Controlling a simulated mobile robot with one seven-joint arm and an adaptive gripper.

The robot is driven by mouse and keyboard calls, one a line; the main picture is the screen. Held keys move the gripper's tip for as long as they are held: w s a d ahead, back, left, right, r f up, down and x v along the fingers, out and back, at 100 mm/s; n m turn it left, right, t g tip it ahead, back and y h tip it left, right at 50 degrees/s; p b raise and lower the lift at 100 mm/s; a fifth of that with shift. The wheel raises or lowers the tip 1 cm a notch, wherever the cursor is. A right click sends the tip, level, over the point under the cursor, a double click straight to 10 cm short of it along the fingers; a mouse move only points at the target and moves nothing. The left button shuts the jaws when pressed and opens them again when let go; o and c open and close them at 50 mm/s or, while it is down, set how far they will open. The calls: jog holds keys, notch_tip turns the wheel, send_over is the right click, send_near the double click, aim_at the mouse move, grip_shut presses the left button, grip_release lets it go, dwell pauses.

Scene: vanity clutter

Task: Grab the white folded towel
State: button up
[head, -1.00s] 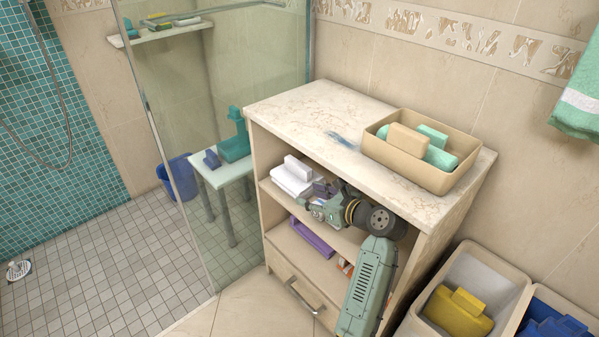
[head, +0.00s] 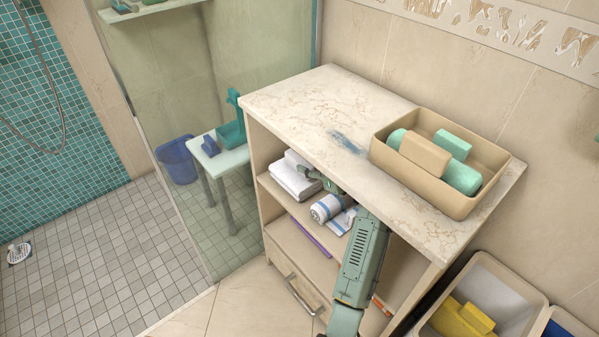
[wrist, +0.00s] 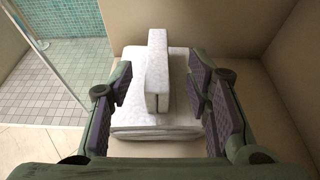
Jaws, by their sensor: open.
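The white folded towel (head: 294,180) lies at the left end of the upper shelf inside the vanity cabinet, in the head view. A smaller white folded piece lies on top of it. In the wrist view the towel (wrist: 180,112) sits between and beyond the open fingers of my gripper (wrist: 165,108), with the upper piece standing up near the middle. My gripper (head: 312,174) is open and reaches into the shelf from the right, close to the towel. The countertop partly hides the gripper in the head view.
The countertop (head: 290,105) hangs over the shelf and carries a beige bin (head: 470,205). A purple item (head: 312,239) lies on the shelf below. A glass shower panel (head: 190,95) stands left.

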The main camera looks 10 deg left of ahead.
aim_at(301, 160)
jog(key=shift+x, duration=1.95)
jog(key=shift+c, duration=0.5)
grip_shut()
